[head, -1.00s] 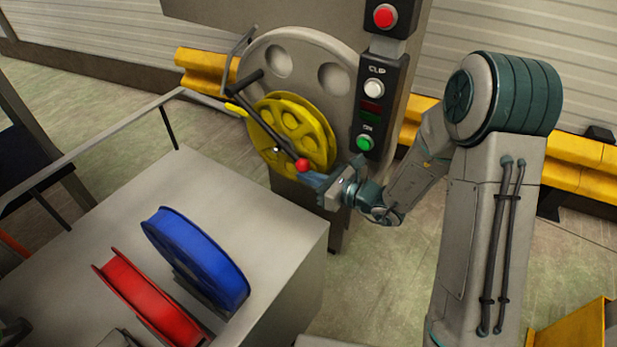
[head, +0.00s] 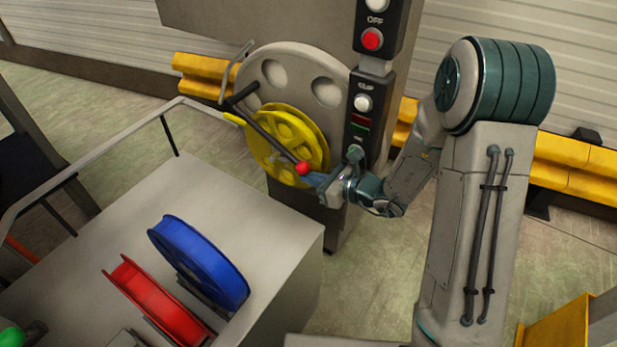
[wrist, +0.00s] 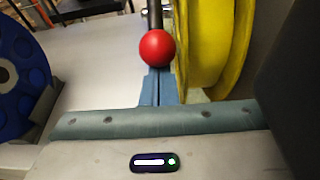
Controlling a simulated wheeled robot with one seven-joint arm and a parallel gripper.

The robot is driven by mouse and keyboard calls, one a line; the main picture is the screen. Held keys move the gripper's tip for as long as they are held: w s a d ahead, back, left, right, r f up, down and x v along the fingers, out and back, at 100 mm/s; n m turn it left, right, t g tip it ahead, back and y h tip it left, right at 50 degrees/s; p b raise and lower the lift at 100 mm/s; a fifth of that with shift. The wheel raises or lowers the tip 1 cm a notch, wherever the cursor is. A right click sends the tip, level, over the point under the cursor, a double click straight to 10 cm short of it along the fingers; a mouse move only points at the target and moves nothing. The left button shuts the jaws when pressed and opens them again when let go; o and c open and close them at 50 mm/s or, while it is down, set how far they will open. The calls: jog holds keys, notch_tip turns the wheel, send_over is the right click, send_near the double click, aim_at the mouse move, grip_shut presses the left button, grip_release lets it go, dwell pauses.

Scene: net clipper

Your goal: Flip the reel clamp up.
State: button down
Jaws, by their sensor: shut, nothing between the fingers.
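The reel clamp is a dark lever (head: 268,137) with a red ball knob (head: 303,168). It slants down to the right across the front of the yellow reel (head: 314,140), with the knob at its low end. My gripper (head: 312,180) is at the knob, just below and right of it. In the wrist view the shut blue fingers (wrist: 157,88) lie together with nothing between them, and their tips are hidden behind or under the red knob (wrist: 157,48). I cannot tell whether they touch it. The yellow reel (wrist: 214,45) stands close to the right of the fingers.
A button panel (head: 362,130) stands just right of the reel, close to my wrist. A grey cart (head: 150,205) with a blue reel (head: 200,262) and a red reel (head: 155,303) is at the lower left. Yellow barriers (head: 205,72) line the wall.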

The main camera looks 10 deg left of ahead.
jog(key=shift+f, duration=0.1)
notch_tip(320, 180, down, 5)
jog(key=b, duration=0.5)
jog(key=r+p+v, duration=0.1)
jog(key=v, duration=0.9)
jog(key=shift+a, duration=0.2)
jog(key=shift+s, duration=0.1)
jog(key=s+r+n+g+h, duration=0.4)
jog(key=s+n+g, duration=0.3)
jog(key=s+n, duration=0.55)
jog(key=s+d+r+n+t+h, duration=0.1)
jog(key=s+d+r+n+h, duration=0.1)
jog(key=d+n+h, duration=0.2)
jog(key=s+d+r+n+t+h, duration=0.1)
jog(key=s+d+r+n+h, duration=0.1)
jog(key=d+n+h, duration=0.3)
jog(key=shift+d+r+n+t, duration=0.3)
jog(key=shift+d+r+n, duration=0.2)
jog(key=shift+d+n, duration=0.7)
jog(key=shift+a, duration=0.1)
